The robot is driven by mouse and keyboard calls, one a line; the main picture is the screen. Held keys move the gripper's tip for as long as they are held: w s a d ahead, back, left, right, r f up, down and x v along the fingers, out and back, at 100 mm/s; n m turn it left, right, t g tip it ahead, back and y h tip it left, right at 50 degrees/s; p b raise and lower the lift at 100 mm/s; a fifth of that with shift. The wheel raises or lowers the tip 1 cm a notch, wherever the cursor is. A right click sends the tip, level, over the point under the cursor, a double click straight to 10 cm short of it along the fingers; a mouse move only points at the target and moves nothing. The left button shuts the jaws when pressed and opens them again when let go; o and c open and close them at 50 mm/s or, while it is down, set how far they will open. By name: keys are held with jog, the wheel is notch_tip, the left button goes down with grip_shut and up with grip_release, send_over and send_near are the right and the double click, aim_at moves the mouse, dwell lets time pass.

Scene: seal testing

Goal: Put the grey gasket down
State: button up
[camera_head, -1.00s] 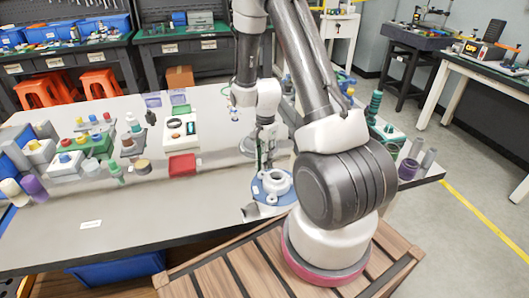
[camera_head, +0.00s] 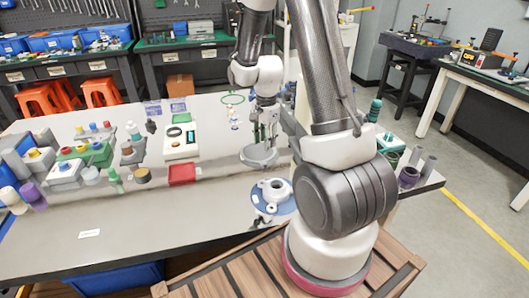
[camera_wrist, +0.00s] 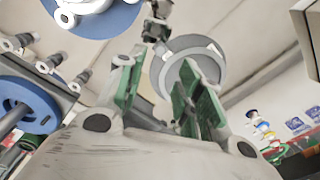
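My gripper (camera_head: 264,142) is over a round grey dish (camera_head: 259,160) on the table. In the wrist view the green-padded fingers of my gripper (camera_wrist: 160,82) stand apart, with nothing visible clamped between them. The dish (camera_wrist: 162,55) lies beyond the fingers there. A grey ring that looks like the grey gasket (camera_wrist: 186,68) shows against the dish, partly covered by the right finger. I cannot tell whether it rests on the dish or touches that finger. In the head view the gasket cannot be made out.
A white flanged housing on a blue round base (camera_head: 284,207) stands just in front of the dish. A red box (camera_head: 182,175) and a white tray (camera_head: 181,150) are to the left. A green ring (camera_head: 233,99) lies behind. The table's front left is mostly clear.

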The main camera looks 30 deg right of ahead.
jog(key=s+a+r+n+t, duration=0.15)
jog(key=s+r+n, duration=0.25)
jog(key=r, duration=0.5)
jog(key=s+a+r+n+t, duration=0.1)
jog(key=s+a+r+n, duration=0.2)
jog(key=r, duration=0.6)
jog(key=s+r+n, duration=0.3)
jog(key=s+n, duration=0.1)
jog(key=s, duration=0.4)
jog(key=s+r+n+t, duration=0.1)
jog(key=s+r+n, duration=0.3)
jog(key=s, duration=0.3)
jog(key=shift+s+a+n, duration=0.25)
jog(key=shift+s+n, duration=0.1)
jog(key=shift+n, duration=0.05)
